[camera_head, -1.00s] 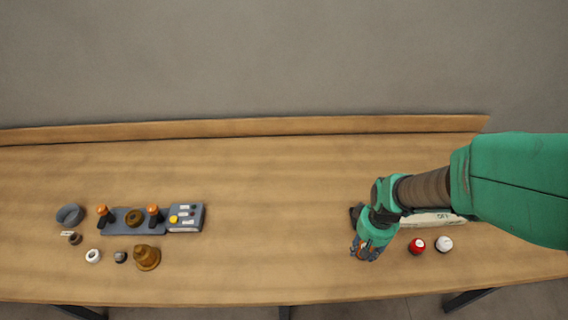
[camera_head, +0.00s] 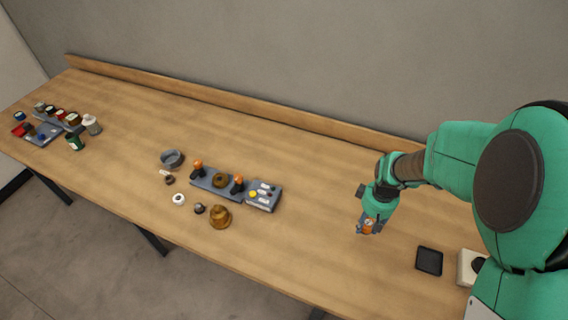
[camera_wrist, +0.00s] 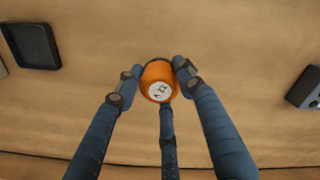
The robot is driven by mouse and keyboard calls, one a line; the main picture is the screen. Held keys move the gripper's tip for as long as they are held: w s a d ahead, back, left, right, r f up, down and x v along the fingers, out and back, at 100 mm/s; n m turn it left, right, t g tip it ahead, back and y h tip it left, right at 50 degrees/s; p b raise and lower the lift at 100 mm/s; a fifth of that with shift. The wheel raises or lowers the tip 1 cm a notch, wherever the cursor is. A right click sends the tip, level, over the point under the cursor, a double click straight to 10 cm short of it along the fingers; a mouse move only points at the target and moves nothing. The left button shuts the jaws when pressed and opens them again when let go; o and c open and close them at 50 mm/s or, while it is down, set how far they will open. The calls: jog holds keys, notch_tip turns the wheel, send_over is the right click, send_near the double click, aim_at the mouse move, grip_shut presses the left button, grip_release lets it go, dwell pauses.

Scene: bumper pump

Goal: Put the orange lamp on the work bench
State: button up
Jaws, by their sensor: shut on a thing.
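The orange lamp (camera_wrist: 158,84), round with a white label on its face, is between the blue fingers of my gripper (camera_wrist: 158,76) in the wrist view. My gripper is shut on it. In the head view my gripper (camera_head: 370,228) is over the right part of the work bench (camera_head: 310,150), and a bit of orange (camera_head: 368,227) shows between its fingers. Bare wood lies around and under it. I cannot tell whether the lamp touches the bench top or hangs a little above it.
A black square tray (camera_head: 429,261) and a pale box (camera_head: 470,267) lie right of my gripper. A grey panel with two orange-topped parts (camera_head: 220,181) and a brass bell-shaped part (camera_head: 220,217) lie left. More small parts stand at the far left. The wood between is clear.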

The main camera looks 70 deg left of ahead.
jog(key=s+a+f+n, duration=0.1)
jog(key=s+a, duration=0.2)
jog(key=a, duration=0.2)
jog(key=s+a+n+p, duration=0.1)
jog(key=s+a+n, duration=0.1)
jog(key=a, duration=0.3)
jog(key=s+a+f+n+p, duration=0.1)
jog(key=s+a+n, duration=0.1)
jog(key=s+a, duration=0.2)
jog(key=shift+a+f, duration=0.3)
jog(key=shift+a, duration=0.5)
send_over(317, 179)
jog(key=shift+w+d+f+p, duration=0.1)
jog(key=shift+f+p, duration=0.35)
jog(key=shift+f, duration=0.25)
jog(key=shift+f, duration=0.1)
jog(key=shift+f, duration=1.65)
jog(key=shift+f, duration=0.15)
jog(key=o, duration=1.2)
